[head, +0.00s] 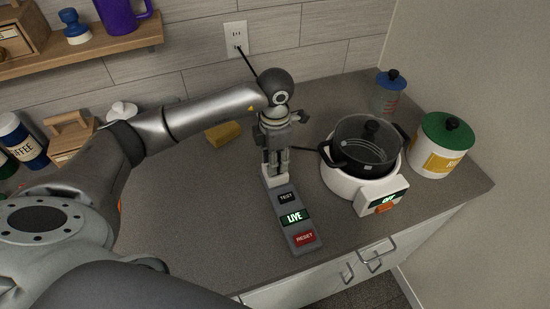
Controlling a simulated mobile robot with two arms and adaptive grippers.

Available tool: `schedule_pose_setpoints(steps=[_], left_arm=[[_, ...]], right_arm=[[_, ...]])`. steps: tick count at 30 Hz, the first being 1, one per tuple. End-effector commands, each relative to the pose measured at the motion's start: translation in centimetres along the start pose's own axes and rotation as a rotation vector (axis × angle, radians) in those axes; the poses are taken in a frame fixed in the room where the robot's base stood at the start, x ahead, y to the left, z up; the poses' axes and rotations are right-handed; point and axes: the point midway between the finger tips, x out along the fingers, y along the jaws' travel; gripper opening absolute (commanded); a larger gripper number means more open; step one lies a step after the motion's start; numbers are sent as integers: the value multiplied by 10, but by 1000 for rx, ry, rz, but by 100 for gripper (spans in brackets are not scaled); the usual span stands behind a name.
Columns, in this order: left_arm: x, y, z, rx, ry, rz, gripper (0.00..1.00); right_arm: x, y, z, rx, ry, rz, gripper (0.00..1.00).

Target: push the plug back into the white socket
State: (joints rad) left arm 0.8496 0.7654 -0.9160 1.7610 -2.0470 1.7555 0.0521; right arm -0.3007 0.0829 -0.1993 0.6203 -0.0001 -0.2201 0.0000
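A grey power strip (292,228) lies on the counter with a black TEST button, a green lit LIVE sign and a red RESET button. The white socket (269,181) is at its far end, partly covered by my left gripper (275,167). That gripper points down with its fingertips right at the socket. Its fingers look close together, but I cannot tell whether they are shut on anything. The plug cannot be made out; it may be hidden by the fingers. A dark cord (305,150) runs from the cooker toward the gripper. My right gripper is not in view.
A white cooker (341,181) with a black lidded pot (364,155) and an OFF display stands right of the strip. A green-lidded canister (440,162) and a blue-lidded jar (388,100) stand farther right. A yellow block (223,133) lies behind my forearm. A wall outlet (235,37) holds another cord.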

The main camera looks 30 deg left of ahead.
Motion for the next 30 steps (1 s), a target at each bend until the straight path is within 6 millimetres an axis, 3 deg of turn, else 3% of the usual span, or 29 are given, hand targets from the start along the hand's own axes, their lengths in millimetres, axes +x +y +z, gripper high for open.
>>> schedule_pose_setpoints(steps=[3, 17, 30], left_arm=[[0, 0, 0, -1, 0, 0, 48], [-8, 1, 1, -1, -3, 2, 48], [-98, 1, 1, -1, -5, 4, 48]], right_arm=[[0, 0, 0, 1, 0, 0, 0], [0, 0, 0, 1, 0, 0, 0], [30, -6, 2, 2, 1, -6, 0]])
